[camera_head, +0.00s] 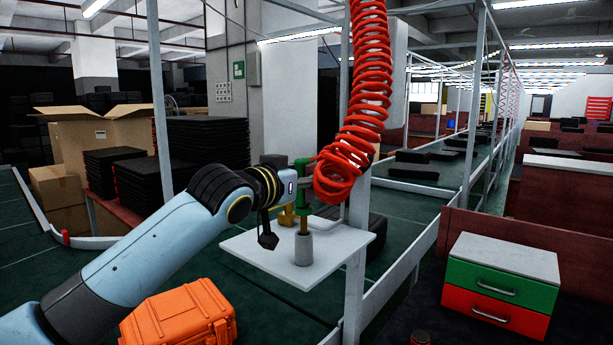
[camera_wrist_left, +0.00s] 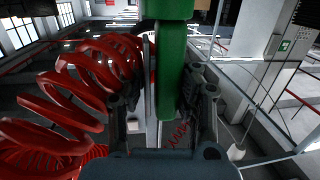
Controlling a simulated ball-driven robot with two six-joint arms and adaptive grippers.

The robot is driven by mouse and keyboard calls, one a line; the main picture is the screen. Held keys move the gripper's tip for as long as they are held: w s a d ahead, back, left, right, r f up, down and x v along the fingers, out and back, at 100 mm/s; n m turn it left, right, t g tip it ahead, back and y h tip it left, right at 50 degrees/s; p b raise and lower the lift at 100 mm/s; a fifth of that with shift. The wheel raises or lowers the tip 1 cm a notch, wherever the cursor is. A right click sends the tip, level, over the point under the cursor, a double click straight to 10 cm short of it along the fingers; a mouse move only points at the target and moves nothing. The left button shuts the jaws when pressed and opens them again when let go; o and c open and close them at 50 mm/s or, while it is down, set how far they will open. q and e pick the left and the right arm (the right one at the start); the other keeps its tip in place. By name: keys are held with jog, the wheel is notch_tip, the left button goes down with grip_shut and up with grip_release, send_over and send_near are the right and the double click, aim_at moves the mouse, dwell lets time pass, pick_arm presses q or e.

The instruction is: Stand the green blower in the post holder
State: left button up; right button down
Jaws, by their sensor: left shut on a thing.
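The green blower (camera_head: 303,166) is upright in my left gripper (camera_head: 304,182), with its brass-coloured nozzle pointing down. In the left wrist view the green body (camera_wrist_left: 176,75) stands between the two fingers of my left gripper (camera_wrist_left: 167,98), which is shut on it. The post holder (camera_head: 303,249) is a short grey cylinder on a white plate (camera_head: 265,253). The nozzle's lower end meets the holder's top in the head view; I cannot tell whether it is inside. My right gripper is not in view.
A red coiled hose (camera_head: 352,110) hangs beside the blower, close to the gripper, and fills the left of the wrist view (camera_wrist_left: 85,75). A yellow piece (camera_head: 287,216) stands behind the holder. A thin white post (camera_head: 355,290) rises at the plate's right edge. An orange case (camera_head: 180,318) lies front left.

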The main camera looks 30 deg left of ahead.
aim_at(301, 200)
pick_arm(q)
jog(key=shift+f+b, duration=1.1)
jog(key=shift+f, duration=1.05)
jog(key=o, duration=1)
jog(key=shift+c, duration=0.2)
jog(key=s+r, duration=0.1)
jog(key=s, duration=1.1)
jog(key=shift+d+r, duration=0.2)
jog(key=shift+d, duration=0.15)
